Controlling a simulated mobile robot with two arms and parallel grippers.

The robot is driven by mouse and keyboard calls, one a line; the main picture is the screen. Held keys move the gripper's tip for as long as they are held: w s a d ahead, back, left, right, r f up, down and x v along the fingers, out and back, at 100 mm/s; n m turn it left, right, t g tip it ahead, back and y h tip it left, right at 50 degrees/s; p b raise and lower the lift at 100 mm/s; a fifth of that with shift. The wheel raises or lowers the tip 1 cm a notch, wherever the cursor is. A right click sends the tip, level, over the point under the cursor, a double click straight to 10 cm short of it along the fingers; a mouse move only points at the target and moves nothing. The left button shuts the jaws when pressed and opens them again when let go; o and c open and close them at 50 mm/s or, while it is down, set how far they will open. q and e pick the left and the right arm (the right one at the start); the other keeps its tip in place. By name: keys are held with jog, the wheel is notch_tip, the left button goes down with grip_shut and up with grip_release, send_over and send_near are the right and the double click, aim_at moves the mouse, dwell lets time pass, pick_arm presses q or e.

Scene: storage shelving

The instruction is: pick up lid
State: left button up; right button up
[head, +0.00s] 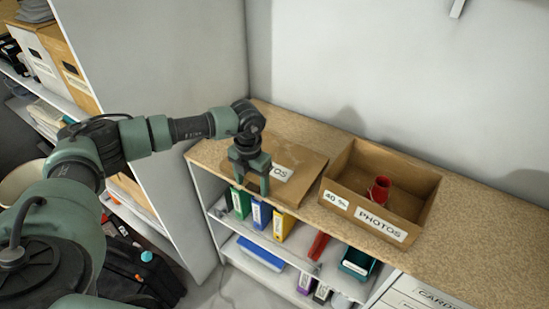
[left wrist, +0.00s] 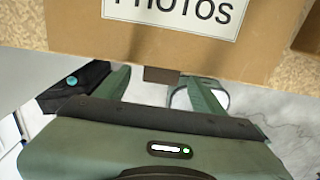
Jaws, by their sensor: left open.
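The lid (head: 303,160) is a flat brown cardboard piece with a white PHOTOS label, lying on the speckled countertop. My left gripper (head: 250,178) points down at the lid's front left part and hides some of it and of the label. In the left wrist view the lid (left wrist: 70,28) fills the top, and a small brown tab sticks out from its edge. The two fingers of my left gripper (left wrist: 158,84) are apart, one on each side of that tab. I cannot tell whether they touch the lid. My right gripper is not in view.
An open cardboard box (head: 402,228) marked PHOTOS, with a red cup (head: 379,189) inside, stands right of the lid. Below the countertop (head: 470,245), shelves hold binders (head: 261,213) and a teal bin (head: 357,262). A tall white shelf panel (head: 150,60) stands at left.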

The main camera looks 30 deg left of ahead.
pick_arm(q)
jog(key=shift+f, duration=0.5)
jog(key=c, duration=1.5)
jog(key=shift+r, duration=0.1)
